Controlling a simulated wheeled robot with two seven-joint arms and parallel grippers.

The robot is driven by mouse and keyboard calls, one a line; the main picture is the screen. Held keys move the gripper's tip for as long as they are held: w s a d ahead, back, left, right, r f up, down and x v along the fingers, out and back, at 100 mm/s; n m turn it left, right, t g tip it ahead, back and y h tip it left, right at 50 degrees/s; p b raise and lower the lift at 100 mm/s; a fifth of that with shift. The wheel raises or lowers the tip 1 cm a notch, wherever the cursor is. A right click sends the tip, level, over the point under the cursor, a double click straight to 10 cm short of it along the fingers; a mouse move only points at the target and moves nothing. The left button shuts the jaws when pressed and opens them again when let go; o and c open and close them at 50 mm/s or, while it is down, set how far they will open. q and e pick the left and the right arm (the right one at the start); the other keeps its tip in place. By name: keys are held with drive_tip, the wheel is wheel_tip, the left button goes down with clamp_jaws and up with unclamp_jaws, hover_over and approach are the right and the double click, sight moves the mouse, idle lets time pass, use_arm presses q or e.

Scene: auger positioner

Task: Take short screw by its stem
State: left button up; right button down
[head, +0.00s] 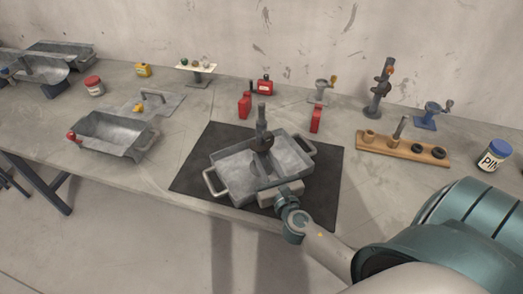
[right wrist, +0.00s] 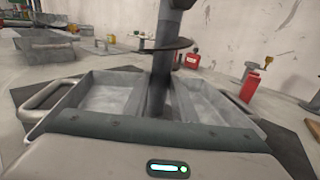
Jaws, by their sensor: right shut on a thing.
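A dark grey screw (head: 263,128) stands upright at the middle of the two-handled metal tray (head: 226,178) in the head view. It has a thick stem and a round dark disc partway up. In the right wrist view the screw (right wrist: 163,75) rises straight ahead, between the two tray compartments. My right gripper (head: 270,184) is at the tray's near side, low at the stem, and shut on it. My left gripper is not in view.
The tray sits on a black mat (head: 325,183). A wooden rack (head: 427,155) and a jar (head: 494,155) are at right; another metal tray (head: 112,132) is at left. Bare table lies between the left tray and the mat.

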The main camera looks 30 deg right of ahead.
sight(265, 149)
drive_tip(key=shift+r, duration=0.2)
drive_tip(key=shift+r+p, duration=0.35)
drive_tip(key=shift+r, duration=1.5)
drive_tip(key=s+d+r+b, duration=0.2)
drive_tip(key=s+d+r, duration=0.5)
drive_tip(key=s+d, duration=0.1)
drive_tip(key=shift+d, duration=0.15)
drive_tip(key=shift+r, duration=0.1)
